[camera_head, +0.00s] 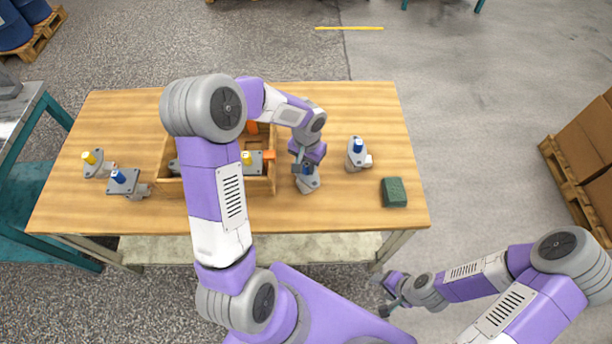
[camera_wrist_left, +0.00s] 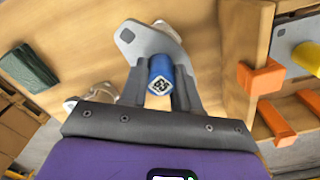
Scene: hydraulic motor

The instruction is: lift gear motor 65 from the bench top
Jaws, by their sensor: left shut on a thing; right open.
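A grey gear motor with a blue cap (camera_head: 308,184) is in my left gripper (camera_head: 306,168), just right of the wooden crate. In the left wrist view the blue cap (camera_wrist_left: 160,76), with a printed code on its end, sits between the two fingers of the left gripper (camera_wrist_left: 158,92). The motor's grey flange (camera_wrist_left: 150,40) extends beyond the fingers. I cannot tell whether the motor touches the bench top (camera_head: 345,115). No number is readable on it. My right gripper (camera_head: 388,296) is open and empty, beyond the bench's front right corner.
The wooden crate (camera_head: 168,160) has orange pieces and a yellow-capped motor (camera_head: 248,158). Another blue-capped motor (camera_head: 357,152) and a green block (camera_head: 394,192) are at right. A yellow-capped motor (camera_head: 93,162) and a blue-capped motor (camera_head: 122,180) are at left. The bench's back right is clear.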

